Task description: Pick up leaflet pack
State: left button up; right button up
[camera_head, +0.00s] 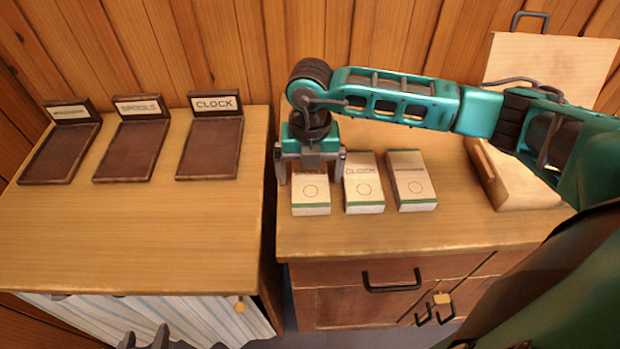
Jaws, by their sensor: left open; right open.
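Three white leaflet packs with green edges lie in a row on the right cabinet top: a left pack (311,198), a middle pack (364,190) that appears to read CLOCK, and a right pack (411,186). Whether the fingers touch the pack I cannot tell. The gripper hides the pack's far part and most of its lettering. My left gripper (146,340) shows only its dark tips at the bottom edge, open and away from the packs.
On the left table (120,235) stand three dark trays: a left tray (60,155), a middle tray (132,150) and a right tray (210,150) labelled CLOCK. A gap separates table and cabinet (400,237). A wooden block (512,180) and a pale board (560,65) stand right.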

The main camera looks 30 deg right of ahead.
jog(key=shift+f, duration=0.3)
jog(key=shift+c, duration=0.4)
jog(key=c, duration=1.1)
jog(key=shift+o, duration=0.2)
